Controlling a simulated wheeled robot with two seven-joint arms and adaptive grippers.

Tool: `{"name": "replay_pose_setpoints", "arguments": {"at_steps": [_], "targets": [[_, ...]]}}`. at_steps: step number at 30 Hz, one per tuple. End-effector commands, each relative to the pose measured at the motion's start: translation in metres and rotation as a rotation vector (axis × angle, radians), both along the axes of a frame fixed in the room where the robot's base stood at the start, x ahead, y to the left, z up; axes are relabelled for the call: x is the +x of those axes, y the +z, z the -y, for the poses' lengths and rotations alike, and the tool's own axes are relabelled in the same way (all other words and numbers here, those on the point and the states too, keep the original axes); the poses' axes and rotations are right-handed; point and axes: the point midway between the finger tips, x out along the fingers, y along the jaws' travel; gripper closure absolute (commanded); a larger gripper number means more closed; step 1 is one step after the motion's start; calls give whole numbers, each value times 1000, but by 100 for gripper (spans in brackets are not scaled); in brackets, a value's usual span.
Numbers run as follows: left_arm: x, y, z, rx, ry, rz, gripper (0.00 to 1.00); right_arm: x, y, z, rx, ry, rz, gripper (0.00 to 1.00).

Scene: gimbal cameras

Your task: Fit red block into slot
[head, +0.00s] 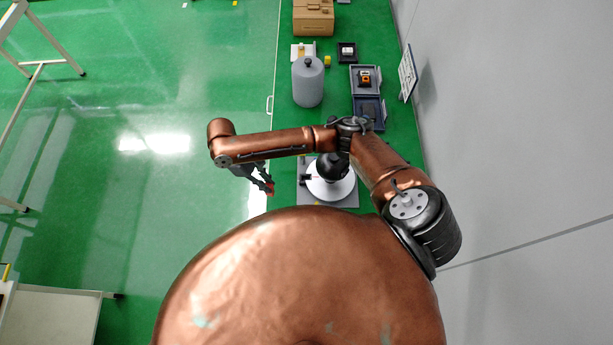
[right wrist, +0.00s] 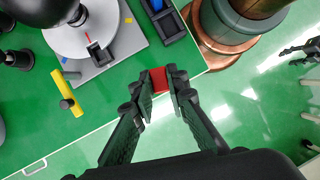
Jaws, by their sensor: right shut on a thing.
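My right gripper (head: 268,184) is shut on the red block (right wrist: 159,80), which sits between its fingertips in the right wrist view. In the head view only a small red bit (head: 270,191) of the block shows at the fingertips. A dark tray with compartments (right wrist: 177,24) lies beyond the block in the wrist view. I cannot tell which opening is the slot. A dark jaw-like part, likely my left gripper (right wrist: 300,48), shows at the wrist view's right; its opening is unclear.
The white disc (head: 340,187) has a black knobbed part over it, and a yellow bar (right wrist: 69,92) lies near the plate. A grey canister (head: 308,82), dark trays (head: 369,110) and a cardboard box (head: 313,17) stand further back. A wall closes the right side; open floor lies left.

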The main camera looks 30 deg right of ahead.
Motion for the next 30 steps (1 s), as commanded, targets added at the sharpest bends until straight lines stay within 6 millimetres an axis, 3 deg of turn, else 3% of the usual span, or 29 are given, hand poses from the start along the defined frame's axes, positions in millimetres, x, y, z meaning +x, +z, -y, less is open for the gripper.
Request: {"name": "replay_pose_setpoints", "arguments": {"at_steps": [1, 3, 7, 11, 20, 24, 30], "targets": [[12, 13, 1, -1, -2, 16, 60, -1, 7, 6, -20, 82, 17, 100], [25, 19, 2, -3, -5, 33, 60, 0, 6, 14, -35, 171, 36, 100], [35, 22, 3, -3, -7, 45, 60, 2, 3, 25, -46, 247, 53, 100], [29, 21, 4, -4, -6, 38, 60, 3, -8, 47, -48, 255, 53, 100], [7, 34, 5, -6, 0, 10, 60, 13, -37, 118, -51, 251, 55, 100], [7, 37, 5, -6, -1, 10, 60, 16, -64, 135, -48, 253, 55, 100], [14, 39, 6, -6, -2, 18, 60, 18, -84, 150, -45, 254, 57, 100]]}}
